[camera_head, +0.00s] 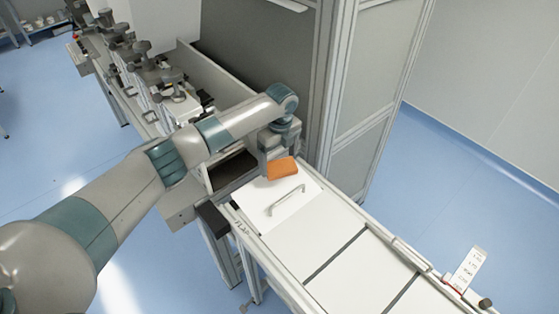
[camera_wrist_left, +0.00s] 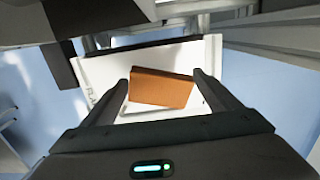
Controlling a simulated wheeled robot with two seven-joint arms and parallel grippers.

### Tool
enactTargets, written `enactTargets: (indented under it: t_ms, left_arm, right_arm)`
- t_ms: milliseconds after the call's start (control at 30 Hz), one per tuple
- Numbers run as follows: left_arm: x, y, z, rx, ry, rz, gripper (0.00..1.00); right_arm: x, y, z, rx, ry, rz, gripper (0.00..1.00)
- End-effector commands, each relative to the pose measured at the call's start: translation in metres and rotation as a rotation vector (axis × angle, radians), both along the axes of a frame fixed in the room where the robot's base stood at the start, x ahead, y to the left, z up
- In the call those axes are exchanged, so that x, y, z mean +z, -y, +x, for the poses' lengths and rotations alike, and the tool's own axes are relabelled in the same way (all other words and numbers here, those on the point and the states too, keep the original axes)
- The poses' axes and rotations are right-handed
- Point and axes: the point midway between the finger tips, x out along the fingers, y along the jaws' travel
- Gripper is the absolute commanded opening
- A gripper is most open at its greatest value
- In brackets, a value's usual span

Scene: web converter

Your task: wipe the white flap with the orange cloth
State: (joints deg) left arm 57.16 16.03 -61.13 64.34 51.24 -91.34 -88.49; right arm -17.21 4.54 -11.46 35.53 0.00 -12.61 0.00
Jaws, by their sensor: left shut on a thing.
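The orange cloth (camera_head: 282,167) is a folded block held at the tip of my left gripper (camera_head: 277,160). In the left wrist view the orange cloth (camera_wrist_left: 162,87) sits between the two fingers of the left gripper (camera_wrist_left: 163,88), which is shut on it. The white flap (camera_head: 262,205) is a flat panel with a metal handle (camera_head: 286,200), just below the cloth in the head view. In the wrist view the white flap (camera_wrist_left: 110,70) lies behind the cloth. I cannot tell whether the cloth touches it. My right gripper is not in view.
More white panels (camera_head: 345,275) run along the conveyor frame toward the lower right. A tall grey cabinet (camera_head: 350,100) stands behind the flap. Machine parts with dark knobs (camera_head: 140,50) line the upper left. A small white label (camera_head: 467,268) stands at the right edge. Blue floor is open around.

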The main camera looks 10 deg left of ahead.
Motion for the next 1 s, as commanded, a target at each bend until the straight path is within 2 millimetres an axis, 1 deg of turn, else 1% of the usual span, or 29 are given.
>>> enactTargets:
  t_ms: [33,133,433,800,1000]
  left_arm:
    - [0.009,-0.009,0.006,0.014,0.012,0.006,0.47]
    - [0.008,-0.009,0.006,0.015,0.012,0.006,0.47]
    - [0.009,-0.008,0.006,0.014,0.012,0.006,0.47]
    - [0.031,-0.002,0.002,0.009,0.009,0.003,0.47]
    - [0.034,0.001,0.0,0.006,0.006,0.003,0.47]
  right_arm:
    - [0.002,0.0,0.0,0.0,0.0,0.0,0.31]
    - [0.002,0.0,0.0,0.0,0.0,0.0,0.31]
    - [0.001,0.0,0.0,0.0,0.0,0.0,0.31]
    - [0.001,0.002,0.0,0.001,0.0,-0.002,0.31]
    - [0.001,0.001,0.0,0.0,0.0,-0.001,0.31]
